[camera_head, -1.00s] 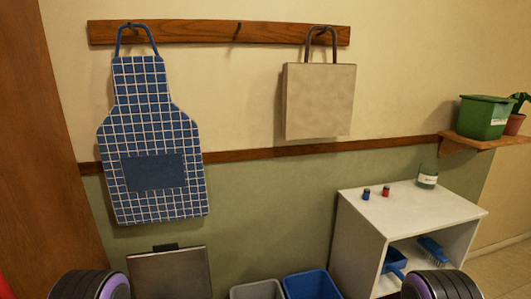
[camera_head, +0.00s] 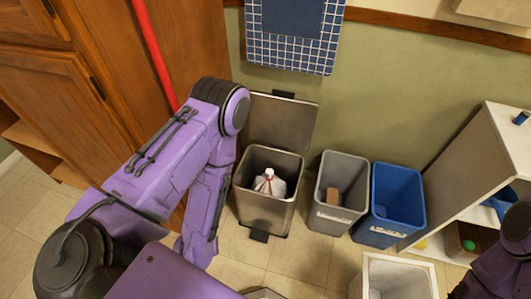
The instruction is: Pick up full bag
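A full white bag (camera_head: 270,185) with a red tie at its top sits inside an open metal pedal bin (camera_head: 262,209). The bin's lid is raised against the wall behind it. My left arm is just left of the bin, with its forearm hanging down beside it. My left gripper is not visible. Part of my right arm shows at the lower right edge, and its gripper is not visible either. The lower part of the bag is hidden inside the bin.
A grey bin (camera_head: 339,209) holding a brown item and an empty-looking blue bin (camera_head: 396,206) stand right of the pedal bin. A white bin (camera_head: 372,289) stands in front. A white shelf unit (camera_head: 482,137) is at right, wooden cabinets (camera_head: 75,105) at left.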

